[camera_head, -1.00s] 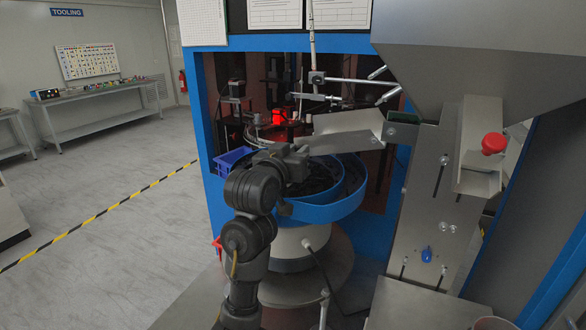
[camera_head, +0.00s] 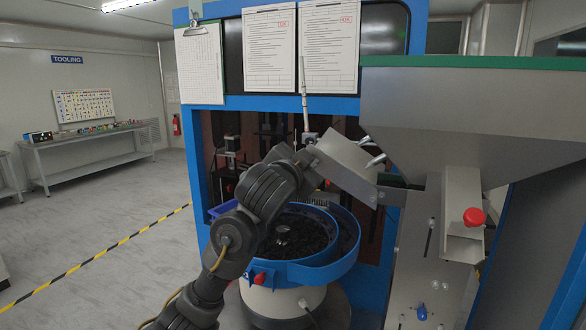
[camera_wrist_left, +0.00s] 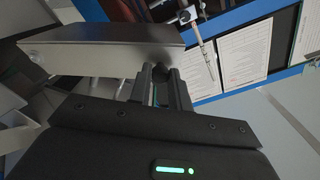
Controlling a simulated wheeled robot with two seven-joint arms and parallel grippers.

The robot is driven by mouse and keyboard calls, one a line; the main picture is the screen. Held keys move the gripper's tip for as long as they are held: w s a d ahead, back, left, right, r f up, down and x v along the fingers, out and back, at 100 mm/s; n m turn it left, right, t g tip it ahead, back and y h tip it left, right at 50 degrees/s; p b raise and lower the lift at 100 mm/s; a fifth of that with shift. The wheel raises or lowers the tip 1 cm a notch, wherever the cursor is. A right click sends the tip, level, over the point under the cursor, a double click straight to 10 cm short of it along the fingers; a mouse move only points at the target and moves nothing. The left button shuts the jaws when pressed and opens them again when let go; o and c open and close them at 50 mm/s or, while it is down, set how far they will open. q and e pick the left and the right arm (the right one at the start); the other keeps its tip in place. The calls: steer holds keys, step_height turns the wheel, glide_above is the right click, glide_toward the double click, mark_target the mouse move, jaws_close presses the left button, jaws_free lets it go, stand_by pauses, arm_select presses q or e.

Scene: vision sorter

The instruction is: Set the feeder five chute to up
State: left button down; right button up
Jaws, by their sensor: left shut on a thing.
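The feeder chute (camera_head: 345,162) is a grey metal trough beside the hopper, above the blue bowl. Its free left end is raised and it slopes down to the right toward its hinge. My left gripper (camera_head: 308,158) is at that raised end, partly hidden by my own arm. In the left wrist view the chute (camera_wrist_left: 100,52) stretches left from the gripper (camera_wrist_left: 163,78). The fingers are shut on a dark round knob at the chute's end. My right gripper is out of view.
The blue feeder bowl (camera_head: 345,262) full of dark parts sits below. The grey hopper (camera_head: 460,110) hangs at the right, above a short spout with a red knob (camera_head: 473,217). A blue knob (camera_head: 421,312) is lower down. Papers (camera_head: 270,52) hang on the blue frame behind.

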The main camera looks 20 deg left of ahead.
arm_select(q)
steer(key=shift+d+r+m, duration=0.25)
steer(key=shift+r+m, duration=0.05)
steer(key=shift+r, duration=0.2)
steer(key=c, duration=1.3)
jaws_free()
steer(key=shift+f, duration=0.1)
steer(key=s+a+b, duration=0.1)
steer(key=s+b, duration=0.1)
steer(key=s, duration=0.8)
steer(key=shift+s, duration=0.4)
